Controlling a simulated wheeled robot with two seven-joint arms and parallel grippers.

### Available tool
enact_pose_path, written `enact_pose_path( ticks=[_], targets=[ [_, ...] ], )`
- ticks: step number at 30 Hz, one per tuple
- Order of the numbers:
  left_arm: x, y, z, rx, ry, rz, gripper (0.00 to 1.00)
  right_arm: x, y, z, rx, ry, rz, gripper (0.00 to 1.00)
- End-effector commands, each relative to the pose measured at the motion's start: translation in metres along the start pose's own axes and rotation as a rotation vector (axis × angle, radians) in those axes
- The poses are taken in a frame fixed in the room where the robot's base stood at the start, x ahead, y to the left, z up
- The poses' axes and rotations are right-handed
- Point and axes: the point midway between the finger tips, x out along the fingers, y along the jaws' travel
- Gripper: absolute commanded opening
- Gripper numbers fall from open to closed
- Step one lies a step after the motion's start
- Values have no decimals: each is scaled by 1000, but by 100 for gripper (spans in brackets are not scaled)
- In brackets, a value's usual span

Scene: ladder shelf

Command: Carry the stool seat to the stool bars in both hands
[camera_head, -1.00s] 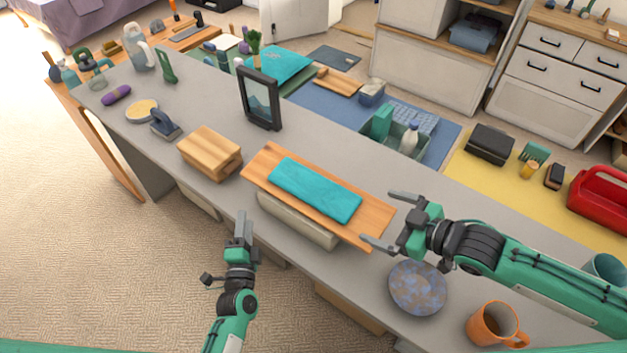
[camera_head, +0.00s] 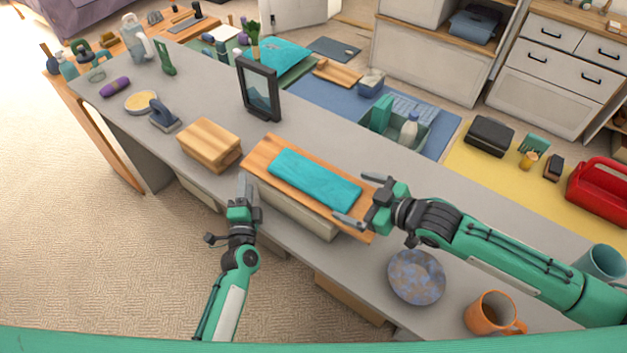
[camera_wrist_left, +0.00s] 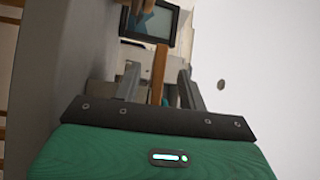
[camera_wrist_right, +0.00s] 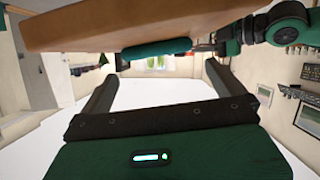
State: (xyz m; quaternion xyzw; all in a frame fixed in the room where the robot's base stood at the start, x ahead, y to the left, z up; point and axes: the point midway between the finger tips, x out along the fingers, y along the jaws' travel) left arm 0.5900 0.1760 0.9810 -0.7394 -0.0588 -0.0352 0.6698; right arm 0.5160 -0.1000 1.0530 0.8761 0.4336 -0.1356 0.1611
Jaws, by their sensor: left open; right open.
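The stool seat, seemingly the wooden board (camera_head: 258,153) with a teal pad (camera_head: 314,180) on top, lies on a cream block (camera_head: 300,217) at the counter's front edge. My left gripper (camera_head: 246,184) is open at the board's left end. In the left wrist view the board's edge (camera_wrist_left: 160,72) shows between the fingers (camera_wrist_left: 158,84). My right gripper (camera_head: 361,199) is open, its fingers at either side of the board's right end. In the right wrist view the board (camera_wrist_right: 150,25) is above the empty-looking fingers (camera_wrist_right: 158,84). I cannot pick out the stool bars.
A striped wooden block (camera_head: 209,144) stands left of the board and a picture frame (camera_head: 259,88) behind it. A blue plate (camera_head: 416,277) and an orange mug (camera_head: 494,313) are close to my right arm. Bare counter lies behind the board.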

Motion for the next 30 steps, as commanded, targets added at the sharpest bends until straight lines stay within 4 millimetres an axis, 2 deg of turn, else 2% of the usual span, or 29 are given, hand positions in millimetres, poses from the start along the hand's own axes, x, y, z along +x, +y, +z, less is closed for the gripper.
enact_pose_path(
  ticks=[3, 10, 15, 24, 26, 30],
  targets=[
    [22, -1, 0, 1, 1, -3, 42, 22, 0, -1, 0, 1, -1, 100],
    [51, 0, 0, 0, 1, -1, 42, 51, 0, 0, 0, 0, -1, 100],
    [60, 0, 0, 0, 0, 0, 42, 60, 0, 0, -1, 0, 0, 100],
    [61, 0, 0, 0, 0, 0, 42, 61, 0, 0, -1, 0, 0, 100],
    [61, 0, 0, 0, 0, 0, 32, 61, 0, 0, -1, 0, 0, 90],
    [61, 0, 0, 0, 0, 0, 4, 61, 0, 0, -1, 0, 0, 63]
  ],
)
